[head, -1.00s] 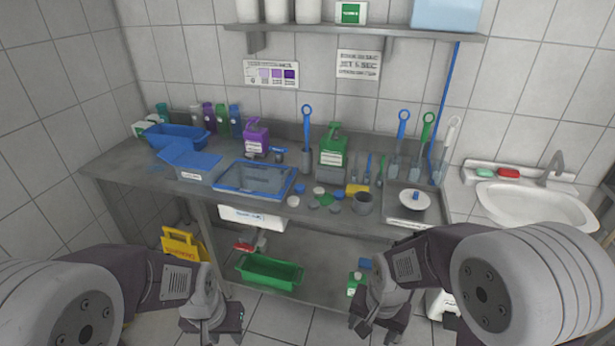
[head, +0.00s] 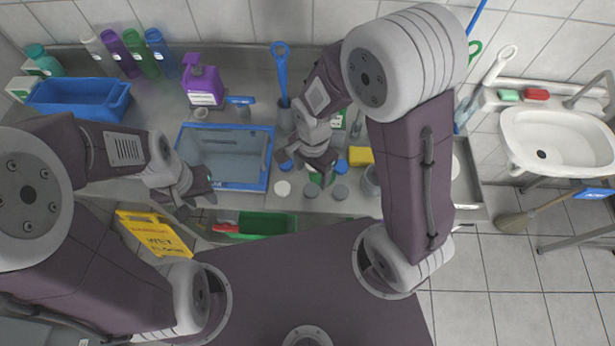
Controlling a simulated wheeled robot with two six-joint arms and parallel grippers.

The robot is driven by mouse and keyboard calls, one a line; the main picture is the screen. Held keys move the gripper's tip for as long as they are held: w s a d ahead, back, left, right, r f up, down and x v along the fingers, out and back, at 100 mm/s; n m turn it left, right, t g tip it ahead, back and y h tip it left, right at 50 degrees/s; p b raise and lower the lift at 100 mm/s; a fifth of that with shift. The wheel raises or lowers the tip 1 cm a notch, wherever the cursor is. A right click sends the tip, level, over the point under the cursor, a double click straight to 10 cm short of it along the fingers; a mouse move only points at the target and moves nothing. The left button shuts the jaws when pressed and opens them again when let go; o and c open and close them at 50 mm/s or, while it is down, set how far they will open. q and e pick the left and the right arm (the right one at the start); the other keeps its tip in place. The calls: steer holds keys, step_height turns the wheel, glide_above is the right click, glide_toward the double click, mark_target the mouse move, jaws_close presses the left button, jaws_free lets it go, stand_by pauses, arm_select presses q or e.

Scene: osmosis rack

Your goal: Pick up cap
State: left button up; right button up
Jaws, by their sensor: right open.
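Several small round caps lie in a cluster near the front of the steel counter: a white cap (head: 283,188), a grey cap (head: 310,191), another grey cap (head: 340,192) and a blue cap (head: 341,166). A green cap is partly hidden beneath my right gripper (head: 306,172). My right gripper is open, pointing down over the back of this cluster, with no cap visibly held. My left gripper (head: 193,197) is over the counter's front edge, left of the blue-rimmed tray, away from the caps. Its finger gap is unclear.
The blue-rimmed tray (head: 228,186) stands left of the caps. A yellow sponge (head: 360,156) and a grey cup (head: 372,180) are close on their right. A purple canister (head: 203,88) and a blue brush (head: 282,75) stand behind. A sink (head: 560,138) is at the right.

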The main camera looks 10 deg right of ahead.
mark_target(311, 190)
steer(key=shift+s+d+f, duration=0.1)
steer(key=shift+s+f, duration=0.2)
steer(key=shift+f, duration=0.3)
steer(key=shift+s+f, duration=0.3)
steer(key=shift+f, duration=0.3)
steer(key=shift+w+f, duration=0.5)
steer(key=f, duration=0.4)
steer(key=shift+s+a+f, duration=0.25)
steer(key=shift+s+f, duration=0.05)
steer(key=shift+f, duration=0.05)
steer(key=shift+w, duration=0.1)
steer(key=c, duration=1.4)
